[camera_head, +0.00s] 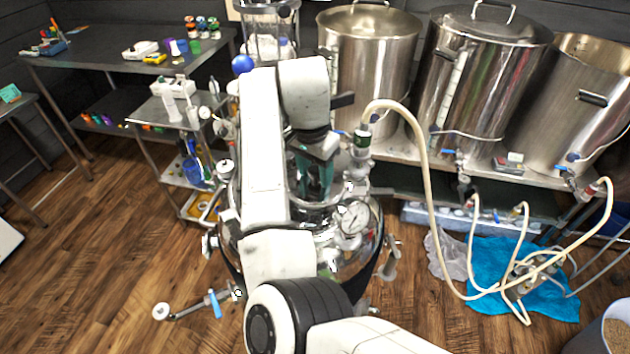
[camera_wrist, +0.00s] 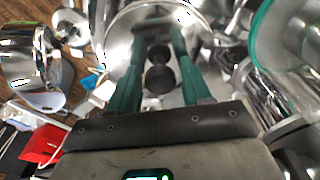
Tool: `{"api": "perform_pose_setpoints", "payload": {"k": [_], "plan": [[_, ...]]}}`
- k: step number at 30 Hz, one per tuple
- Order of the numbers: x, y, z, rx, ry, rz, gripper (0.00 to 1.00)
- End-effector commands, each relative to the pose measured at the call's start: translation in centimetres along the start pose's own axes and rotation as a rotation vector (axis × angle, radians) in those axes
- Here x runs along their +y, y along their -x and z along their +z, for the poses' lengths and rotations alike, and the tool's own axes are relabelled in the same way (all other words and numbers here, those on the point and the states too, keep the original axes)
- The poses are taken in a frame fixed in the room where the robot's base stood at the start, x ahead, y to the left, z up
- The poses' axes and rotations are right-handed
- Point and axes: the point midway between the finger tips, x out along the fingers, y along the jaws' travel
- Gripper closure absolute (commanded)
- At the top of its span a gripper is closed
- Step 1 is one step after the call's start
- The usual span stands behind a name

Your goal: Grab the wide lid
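My gripper (camera_head: 316,190) points down over the top of a shiny steel vessel (camera_head: 348,262) in the middle of the head view. In the wrist view, the two green fingers of my gripper (camera_wrist: 158,42) stand apart. A dark knob-like part (camera_wrist: 160,72) shows in the gap between them; I cannot tell whether it is touched or belongs to a lid. A round shiny surface (camera_wrist: 150,18) lies beyond the fingertips. In the head view, a wide steel lid with a loop handle (camera_head: 488,24) rests on the middle kettle, away from my gripper. My arm hides part of the vessel.
Large steel kettles (camera_head: 368,70) stand on a bench at the back right. A pale hose (camera_head: 425,175) arches beside my gripper. A blue cloth (camera_head: 530,285) lies on the floor. A small steel cart (camera_head: 150,112) stands at left. Wood floor is open at lower left.

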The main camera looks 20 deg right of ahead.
Motion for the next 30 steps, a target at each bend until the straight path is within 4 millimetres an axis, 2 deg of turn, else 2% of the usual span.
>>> {"api": "perform_pose_setpoints", "payload": {"k": [2,15,30], "plan": [[-0.01,0.03,0.00,0.000,0.000,0.000,0.59],[0.00,0.04,-0.01,0.000,0.000,0.000,1.00],[-0.07,0.69,-0.13,0.002,0.000,-0.003,1.00]]}}
